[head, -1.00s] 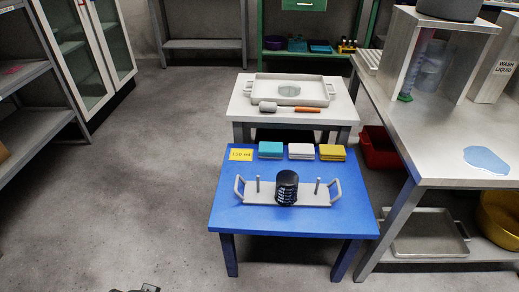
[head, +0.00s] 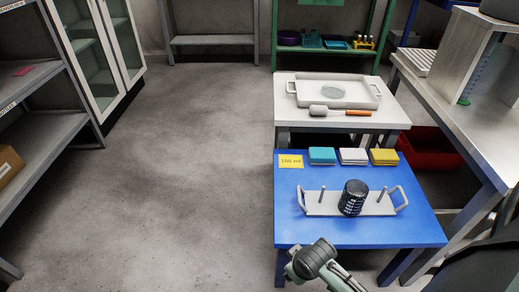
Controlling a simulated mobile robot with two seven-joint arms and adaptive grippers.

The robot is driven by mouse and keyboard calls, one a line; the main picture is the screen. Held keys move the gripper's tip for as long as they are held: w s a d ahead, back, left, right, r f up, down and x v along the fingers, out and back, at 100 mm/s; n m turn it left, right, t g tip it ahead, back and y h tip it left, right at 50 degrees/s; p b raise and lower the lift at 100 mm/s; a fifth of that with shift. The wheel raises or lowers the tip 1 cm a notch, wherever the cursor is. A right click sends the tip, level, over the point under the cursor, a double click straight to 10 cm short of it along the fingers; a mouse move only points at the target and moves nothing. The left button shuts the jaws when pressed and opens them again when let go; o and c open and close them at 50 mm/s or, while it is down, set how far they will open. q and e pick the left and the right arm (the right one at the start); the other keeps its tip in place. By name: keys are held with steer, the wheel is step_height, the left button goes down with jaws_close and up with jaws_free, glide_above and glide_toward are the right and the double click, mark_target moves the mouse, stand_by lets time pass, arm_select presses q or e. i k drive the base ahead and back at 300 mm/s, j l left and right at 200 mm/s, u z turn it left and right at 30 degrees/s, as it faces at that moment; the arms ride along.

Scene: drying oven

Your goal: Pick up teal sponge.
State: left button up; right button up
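The teal sponge (head: 322,155) lies flat near the back edge of the blue table (head: 290,228). It is the leftmost of three sponges in a row, just right of a yellow label (head: 290,161) that appears to read 150 ml. Nothing covers it. A jointed link of one of my arms shows at the bottom, in front of the table's front edge and well apart from the sponge. The fingers of both my grippers are out of view.
A white sponge (head: 353,156) and a yellow sponge (head: 384,157) lie right of the teal one. In front stands a handled grey rack (head: 330,205) with a dark ribbed cylinder (head: 353,198). A white table (head: 290,101) stands behind. Open floor (head: 180,180) lies left.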

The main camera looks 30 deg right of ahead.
mark_target(317, 156)
steer(key=i+j+u, duration=0.2)
steer(key=u, duration=0.25)
steer(key=i+j+u, duration=0.2)
steer(key=u, duration=0.3)
steer(key=i+j+u, duration=0.15)
steer(key=i+u, duration=0.15)
steer(key=u, duration=0.15)
steer(key=i+z, duration=0.35)
steer(key=i+j+z, duration=0.1)
steer(key=z, duration=0.25)
steer(key=i+j+z, duration=0.2)
steer(key=z, duration=0.15)
steer(key=i+z, duration=0.1)
steer(key=z, duration=0.35)
steer(key=i+z, duration=0.15)
steer(key=z, duration=0.3)
steer(key=i+j+z, duration=0.1)
steer(key=z, duration=0.35)
steer(key=i+j+z, duration=0.1)
steer(key=z, duration=0.3)
steer(key=i+z, duration=0.1)
steer(key=z, duration=0.3)
steer(key=i+j+z, duration=0.1)
steer(key=z, duration=0.35)
steer(key=j+z, duration=0.2)
steer(key=z, duration=0.2)
steer(key=i+j+z, duration=0.15)
steer(key=z, duration=0.25)
